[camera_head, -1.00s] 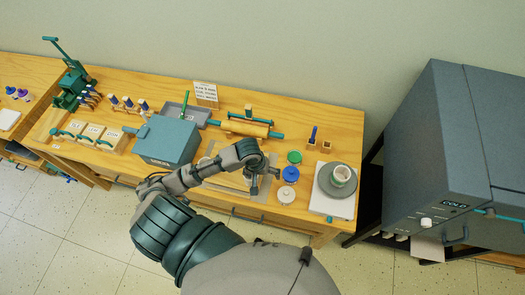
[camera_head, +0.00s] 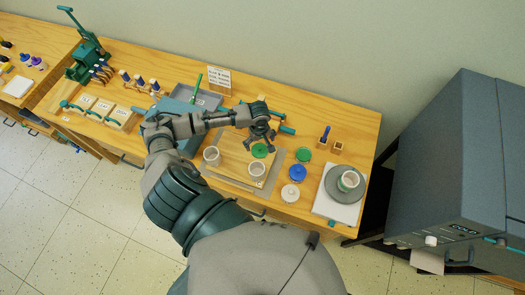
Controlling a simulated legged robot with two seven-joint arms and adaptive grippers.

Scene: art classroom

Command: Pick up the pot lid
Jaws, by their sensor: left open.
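My left gripper (camera_head: 262,142) is open and empty, over the far right part of the wooden board. A green round lid-like piece (camera_head: 260,151) shows just below its fingers; I cannot tell if they touch. Three more round knobbed lids lie to the right: a green one (camera_head: 304,155), a blue one (camera_head: 297,173) and a white one (camera_head: 290,193). Two pale cups or pots, one at left (camera_head: 211,157) and one at right (camera_head: 257,171), stand on the board. My right gripper is not in view.
A grey wheel disc (camera_head: 336,196) on a white base holds another pale pot (camera_head: 349,180). Behind are a grey tray (camera_head: 205,98), a sign card (camera_head: 219,80) and a rolling pin, partly hidden by my arm. A large grey kiln (camera_head: 450,170) stands at right.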

